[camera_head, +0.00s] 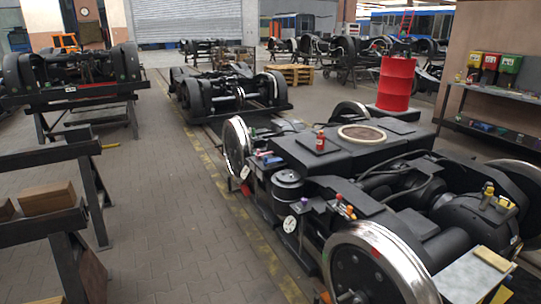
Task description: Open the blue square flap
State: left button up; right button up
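A large black tram bogie (330,175) with shiny steel wheels fills the right and the front of the head view. On its left side, by the rear wheel, is a small blue piece (273,161) beside a red one. It is too small to tell whether it is the blue square flap, or whether it is open or closed. I make out no other blue flap on the bogie. Neither of my grippers is in the view.
A red drum (396,84) stands behind the bogie. A wall shelf (495,92) with coloured bins is at the right. Paved floor (170,215) lies free between rack and bogie.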

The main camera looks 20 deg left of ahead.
aim_at(266, 161)
jog(key=i+j+z, duration=0.1)
jog(key=i+j, duration=0.25)
jog(key=i+j+z, duration=0.1)
jog(key=i+j, duration=0.25)
jog(key=j, duration=0.15)
jog(key=i+j+z, duration=0.1)
jog(key=i+j, duration=0.25)
jog(key=i+j+z, duration=0.1)
jog(key=i+j, duration=0.2)
jog(key=j, duration=0.3)
